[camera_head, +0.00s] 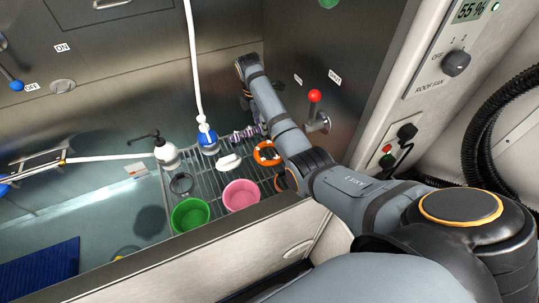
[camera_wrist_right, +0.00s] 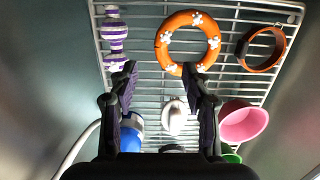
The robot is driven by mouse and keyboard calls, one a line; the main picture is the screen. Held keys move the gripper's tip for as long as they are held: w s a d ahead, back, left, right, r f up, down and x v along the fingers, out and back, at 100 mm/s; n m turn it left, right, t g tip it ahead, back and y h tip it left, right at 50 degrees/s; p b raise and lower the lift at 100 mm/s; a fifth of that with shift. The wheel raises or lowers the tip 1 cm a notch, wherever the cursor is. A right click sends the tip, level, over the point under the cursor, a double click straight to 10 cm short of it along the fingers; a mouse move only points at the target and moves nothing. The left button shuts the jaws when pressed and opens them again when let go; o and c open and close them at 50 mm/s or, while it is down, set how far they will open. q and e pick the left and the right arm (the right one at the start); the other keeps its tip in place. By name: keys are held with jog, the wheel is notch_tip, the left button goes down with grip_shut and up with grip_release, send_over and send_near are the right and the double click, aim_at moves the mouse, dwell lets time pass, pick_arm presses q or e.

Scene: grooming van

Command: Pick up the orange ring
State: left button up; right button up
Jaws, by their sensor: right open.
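In the right wrist view the ring (camera_wrist_right: 163,52) is whole, just beyond the fingertips and slightly right of centre. My right gripper (camera_wrist_right: 160,76) is open and empty, with its two fingers apart above the rack. In the head view only its dark side shows by the end of the arm. My left gripper is in neither view.
Near the ring lie a purple-and-white striped toy (camera_wrist_right: 115,35), a brown collar-like loop (camera_wrist_right: 279,50), a white object (camera_wrist_right: 175,118), a pink bowl (camera_head: 241,194) and a green bowl (camera_head: 190,214). A blue-and-white sprayer head (camera_head: 208,140) hangs close by. The tub wall stands on the right.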

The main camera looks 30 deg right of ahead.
aim_at(264, 143)
jog(key=f, duration=0.6)
jog(key=f+p, duration=0.1)
jog(key=f, duration=0.3)
jog(key=shift+s+d, duration=0.15)
jog(key=shift+d, duration=0.2)
jog(key=shift+r, duration=0.1)
grip_shut()
